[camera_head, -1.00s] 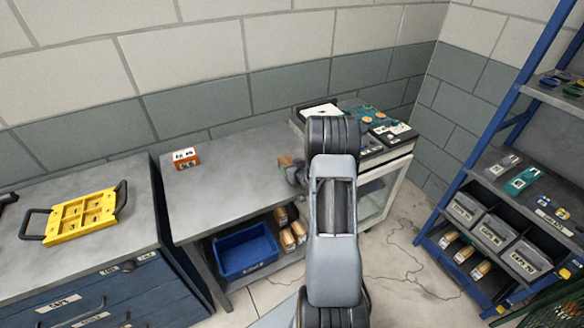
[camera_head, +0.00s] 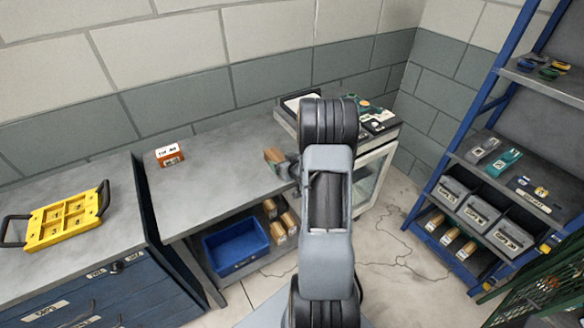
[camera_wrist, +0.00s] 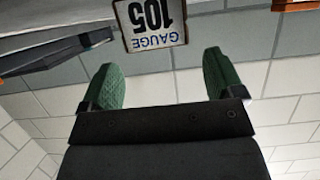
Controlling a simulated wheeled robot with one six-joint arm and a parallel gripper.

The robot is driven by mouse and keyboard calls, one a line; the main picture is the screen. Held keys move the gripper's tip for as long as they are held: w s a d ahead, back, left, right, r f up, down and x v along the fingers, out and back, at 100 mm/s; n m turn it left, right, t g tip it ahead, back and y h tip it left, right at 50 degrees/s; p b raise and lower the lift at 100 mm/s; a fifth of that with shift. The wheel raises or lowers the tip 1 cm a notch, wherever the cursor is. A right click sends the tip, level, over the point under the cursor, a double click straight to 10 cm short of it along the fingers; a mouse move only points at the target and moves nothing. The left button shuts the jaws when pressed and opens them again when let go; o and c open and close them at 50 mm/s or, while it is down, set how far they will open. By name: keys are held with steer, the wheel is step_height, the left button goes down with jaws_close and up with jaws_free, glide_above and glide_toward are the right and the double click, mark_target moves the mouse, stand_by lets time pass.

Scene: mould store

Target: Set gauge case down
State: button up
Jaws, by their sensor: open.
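A small brown case (camera_head: 274,156) stands on the grey bench top (camera_head: 215,170), just beyond the end of my arm in the head view. In the wrist view a case with a white label reading GAUGE 105 (camera_wrist: 153,22) shows upside down at the top edge; most of its body is out of frame. I take these to be the same gauge case. My gripper (camera_wrist: 162,75) is open, its two green fingers apart with nothing between them. The label lies beyond the fingertips, apart from them. In the head view my arm partly hides the gripper (camera_head: 291,171).
An orange box (camera_head: 170,155) stands left on the bench. A device with a panel (camera_head: 375,120) stands right. A blue bin (camera_head: 236,247) is below the bench. A yellow handled frame (camera_head: 68,218) lies on the left cabinet. A blue rack (camera_head: 440,165) stands right.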

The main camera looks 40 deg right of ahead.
steer(key=d+v, duration=0.1)
steer(key=v, duration=0.5)
steer(key=a+r+g+h, duration=0.2)
steer(key=a+r+g, duration=0.2)
steer(key=a+r, duration=0.5)
steer(key=s+a+r+g+y, duration=0.2)
steer(key=s+a+r, duration=0.1)
steer(key=s+a, duration=0.4)
steer(key=s+a+r+n+g+y, duration=0.1)
steer(key=s+a+r+g, duration=0.2)
steer(key=s+a, duration=0.4)
steer(key=a, duration=0.3)
steer(key=shift+s+a+n+y, duration=0.2)
steer(key=shift+s+n+y, duration=0.1)
steer(key=shift+s+y, duration=0.1)
